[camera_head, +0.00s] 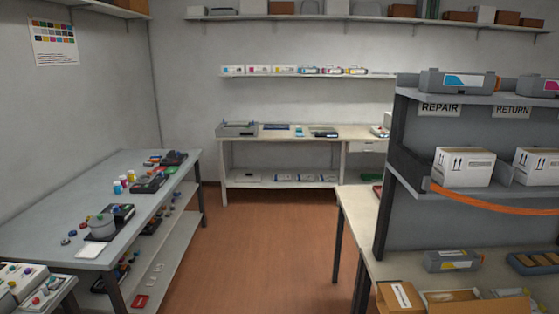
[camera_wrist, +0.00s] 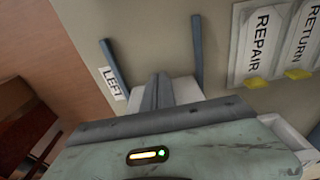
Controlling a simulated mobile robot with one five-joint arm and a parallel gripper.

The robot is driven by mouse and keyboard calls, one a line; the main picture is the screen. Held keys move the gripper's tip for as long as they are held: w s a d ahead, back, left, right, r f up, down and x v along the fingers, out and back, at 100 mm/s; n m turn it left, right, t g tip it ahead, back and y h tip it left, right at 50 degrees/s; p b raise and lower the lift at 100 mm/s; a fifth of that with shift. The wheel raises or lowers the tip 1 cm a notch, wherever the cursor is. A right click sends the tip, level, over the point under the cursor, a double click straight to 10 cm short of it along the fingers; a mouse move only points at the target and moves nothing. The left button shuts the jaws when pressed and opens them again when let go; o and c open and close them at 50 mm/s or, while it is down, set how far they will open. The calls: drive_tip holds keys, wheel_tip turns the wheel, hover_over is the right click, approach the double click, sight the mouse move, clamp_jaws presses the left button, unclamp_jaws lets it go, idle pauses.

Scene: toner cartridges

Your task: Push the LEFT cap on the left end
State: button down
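In the wrist view my gripper (camera_wrist: 150,29) looks open, with two dark fingers spread wide over a pale surface. A white label reading LEFT (camera_wrist: 112,84) shows beside the left finger. Between the fingers, partly hidden by my gripper's body, is a dark grey ridged piece (camera_wrist: 158,92) with a pale block (camera_wrist: 186,90) beside it. I cannot tell whether it is the cap. Nothing is clearly held. My gripper does not show there.
REPAIR (camera_wrist: 262,45) and RETURN (camera_wrist: 302,35) plates lie at upper right in the wrist view. In the head view a grey shelf unit (camera_head: 470,120) stands on the right bench (camera_head: 354,218), with open cardboard boxes (camera_head: 402,296) in front. The brown floor (camera_head: 262,250) is clear.

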drive_tip(key=shift+a, duration=1.9)
wheel_tip(320, 180, up, 8)
drive_tip(key=p, duration=0.8)
